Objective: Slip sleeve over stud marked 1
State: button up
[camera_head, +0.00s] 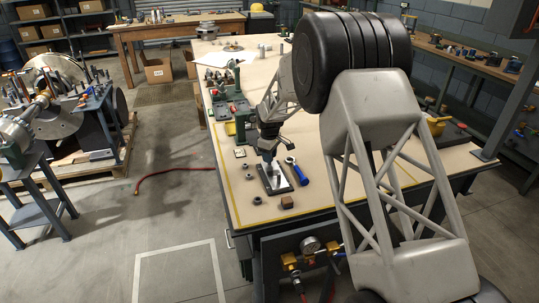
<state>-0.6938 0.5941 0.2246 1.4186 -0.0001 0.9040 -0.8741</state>
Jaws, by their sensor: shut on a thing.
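My gripper (267,152) points down over the near part of the workbench. It is shut on a small grey part, seemingly the sleeve, hard to make out at this size. The gripper and held part cover much of the plate. The stud marked 1 and any number marks are too small to make out. I cannot tell whether the held part touches a stud or is around one.
A blue-handled tool (300,174) lies just right of the plate. Small dark rings (255,200) lie to its left and a brown block (287,202) in front. The near bench corners are clear.

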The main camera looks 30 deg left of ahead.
jog(key=shift+f, duration=0.95)
jog(key=o, duration=1)
jog(key=shift+r, duration=4.7)
jog(key=shift+r, duration=3.9)
